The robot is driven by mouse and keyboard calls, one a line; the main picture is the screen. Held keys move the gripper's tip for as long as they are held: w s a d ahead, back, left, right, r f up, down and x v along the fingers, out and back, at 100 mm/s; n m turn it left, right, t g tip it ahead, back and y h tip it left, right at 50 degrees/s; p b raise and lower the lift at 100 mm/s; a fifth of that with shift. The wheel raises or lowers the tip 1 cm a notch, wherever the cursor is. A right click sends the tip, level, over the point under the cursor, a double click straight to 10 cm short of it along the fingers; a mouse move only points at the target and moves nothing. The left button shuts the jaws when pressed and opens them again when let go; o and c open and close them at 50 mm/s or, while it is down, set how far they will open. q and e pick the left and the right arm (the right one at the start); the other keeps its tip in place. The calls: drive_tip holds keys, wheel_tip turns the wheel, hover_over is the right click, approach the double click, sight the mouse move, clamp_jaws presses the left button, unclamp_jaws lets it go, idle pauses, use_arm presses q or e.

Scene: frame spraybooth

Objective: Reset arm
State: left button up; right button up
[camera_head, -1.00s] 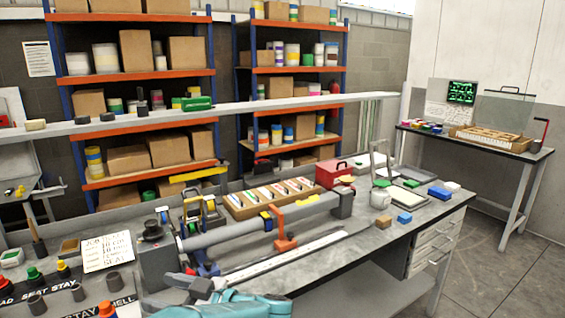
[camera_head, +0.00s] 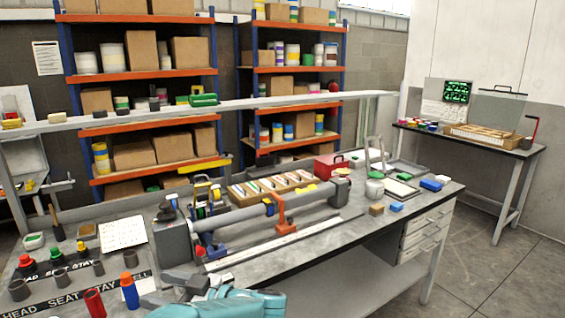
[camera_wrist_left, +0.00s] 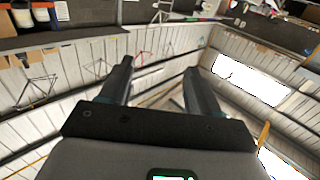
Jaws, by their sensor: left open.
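My left arm is teal and grey and comes in at the bottom of the head view, over the near edge of the workbench (camera_head: 345,245). Its gripper (camera_head: 185,283) shows only in part there. In the left wrist view the two dark fingers of the left gripper (camera_wrist_left: 160,75) stand apart with nothing between them. Beyond them are pale walls, beams and a bright window, seen at a tilt. My right gripper shows in neither view.
A grey tube fixture (camera_head: 240,215) lies along the bench. A red tube (camera_head: 94,303) and a blue tube (camera_head: 129,291) stand at the front left, beside several short holders. A red box (camera_head: 330,165) stands at the back. Open floor (camera_head: 480,270) lies to the right.

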use_arm(q)
drive_tip(key=w+a+f+m+t, duration=0.1)
drive_tip(key=a+f+m+t, duration=0.3)
drive_tip(key=a+f, duration=0.85)
drive_tip(key=s+d+f+m+t+h, duration=0.15)
drive_tip(key=f+m+h, duration=0.3)
drive_tip(key=f, duration=0.45)
drive_tip(key=d+f+m+h, duration=0.3)
drive_tip(key=f+h, duration=0.2)
drive_tip(key=f, duration=0.4)
drive_tip(key=s+d+f+m+g+h, duration=0.2)
drive_tip(key=s+d+f+g+h, duration=0.2)
drive_tip(key=s+d+f+h, duration=0.75)
drive_tip(key=s+d+r+g, duration=0.1)
drive_tip(key=s+d+g, duration=0.4)
drive_tip(key=s, duration=0.7)
drive_tip(key=shift+s+d+h, duration=0.3)
drive_tip(key=shift+s+d, duration=0.1)
drive_tip(key=shift+d, duration=0.75)
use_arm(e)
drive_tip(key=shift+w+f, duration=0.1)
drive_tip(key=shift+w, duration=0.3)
use_arm(q)
drive_tip(key=shift+r, duration=0.15)
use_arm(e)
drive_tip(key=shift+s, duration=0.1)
